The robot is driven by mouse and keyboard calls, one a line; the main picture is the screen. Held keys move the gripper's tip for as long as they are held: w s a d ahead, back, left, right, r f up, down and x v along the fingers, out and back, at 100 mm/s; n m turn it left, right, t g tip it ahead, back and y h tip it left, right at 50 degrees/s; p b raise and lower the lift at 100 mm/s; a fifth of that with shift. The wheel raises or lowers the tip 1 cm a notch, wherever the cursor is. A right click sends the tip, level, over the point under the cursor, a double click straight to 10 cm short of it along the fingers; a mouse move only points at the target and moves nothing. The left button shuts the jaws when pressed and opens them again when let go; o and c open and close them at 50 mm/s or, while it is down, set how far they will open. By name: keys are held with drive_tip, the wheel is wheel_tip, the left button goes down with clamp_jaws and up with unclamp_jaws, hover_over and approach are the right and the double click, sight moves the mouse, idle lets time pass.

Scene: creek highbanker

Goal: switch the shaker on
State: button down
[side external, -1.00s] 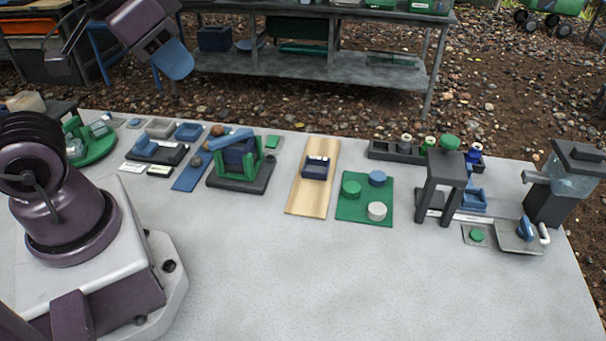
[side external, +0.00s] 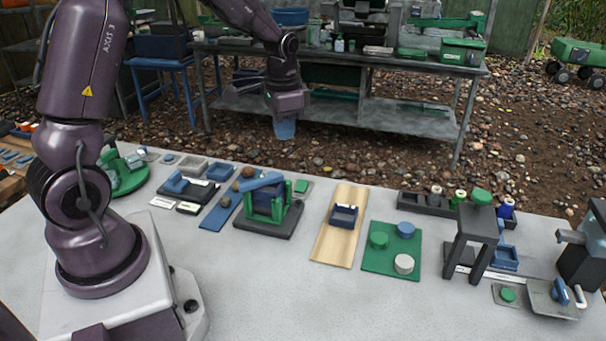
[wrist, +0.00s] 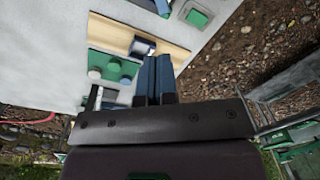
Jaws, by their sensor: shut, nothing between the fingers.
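My gripper (side external: 285,129) is shut and empty, its blue fingers pointing down. It hangs high, and in the side view it shows above the table's far edge. In the wrist view the two fingers (wrist: 155,78) lie side by side. A machine with a green frame and a dark blue box (side external: 262,205) stands on a dark base; it may be the shaker, but I cannot be sure. A green square pad on a grey plate (side external: 302,187) lies behind its right side and also shows in the wrist view (wrist: 197,17). My gripper touches neither.
Right of the machine are a wooden board with a blue block (side external: 343,214) and a green board with round knobs (side external: 392,262). A dark stand (side external: 478,228) and a round green button (side external: 507,295) are further right. The table's front middle is clear.

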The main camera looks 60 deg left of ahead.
sight(303, 181)
drive_tip(key=w+a+f+m+t, duration=0.1)
drive_tip(key=w+a+f+m, duration=0.4)
drive_tip(key=w+a+m, duration=0.2)
drive_tip(key=shift+w+a+f+y, duration=0.15)
drive_tip(key=shift+w+f+y, duration=0.05)
drive_tip(key=shift+w+y, duration=0.1)
drive_tip(key=shift+f, duration=0.1)
drive_tip(key=f, duration=0.4)
drive_tip(key=a+f, duration=0.1)
drive_tip(key=f, duration=0.4)
drive_tip(key=w+f, duration=0.1)
drive_tip(key=f, duration=0.3)
drive_tip(key=shift+w+a+f, duration=0.1)
drive_tip(key=shift+a+f, duration=0.05)
drive_tip(key=shift+f, duration=0.2)
